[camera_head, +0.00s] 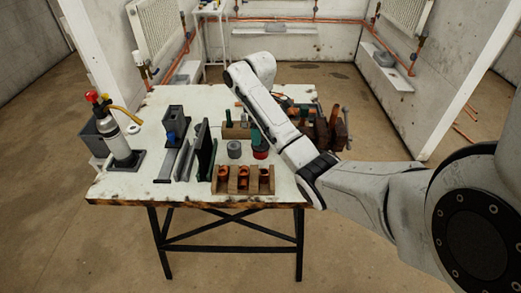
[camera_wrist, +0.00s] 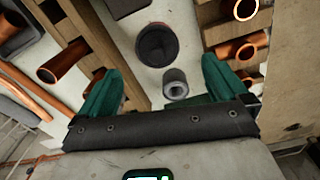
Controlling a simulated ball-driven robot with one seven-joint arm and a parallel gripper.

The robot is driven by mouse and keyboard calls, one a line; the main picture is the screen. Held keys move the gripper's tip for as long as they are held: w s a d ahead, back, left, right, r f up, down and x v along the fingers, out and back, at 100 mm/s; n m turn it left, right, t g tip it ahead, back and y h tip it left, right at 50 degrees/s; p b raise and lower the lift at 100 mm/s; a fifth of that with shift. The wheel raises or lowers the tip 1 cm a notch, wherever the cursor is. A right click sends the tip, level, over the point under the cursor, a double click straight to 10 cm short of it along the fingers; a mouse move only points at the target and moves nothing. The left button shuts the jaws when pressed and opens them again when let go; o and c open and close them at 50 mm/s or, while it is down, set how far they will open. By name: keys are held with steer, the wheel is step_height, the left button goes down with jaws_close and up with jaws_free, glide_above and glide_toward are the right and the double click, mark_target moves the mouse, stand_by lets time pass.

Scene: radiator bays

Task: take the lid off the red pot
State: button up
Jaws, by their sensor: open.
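The red pot (camera_head: 261,152) stands on the white-topped workbench in the head view, partly covered by my arm. Its red side shows below a dark top. In the wrist view a round dark lid (camera_wrist: 157,45) with a thin reddish edge shows from above, beyond my fingertips. My gripper (camera_wrist: 162,70) is open, with two green fingers spread wide and nothing held between them. The pot is apart from both fingers. In the head view my forearm hides much of the gripper.
A grey cylinder (camera_head: 234,149) stands just left of the pot; it also shows in the wrist view (camera_wrist: 175,84). A wooden rack (camera_head: 243,181) with copper fittings is at the front edge. A vise (camera_head: 335,130) is at right, a gas bottle (camera_head: 117,143) at left.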

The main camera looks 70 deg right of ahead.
steer(key=shift+d+f+p, duration=0.2)
steer(key=shift+f+p, duration=0.1)
steer(key=shift+f, duration=2.55)
steer(key=shift+c, duration=0.3)
steer(key=c, duration=1)
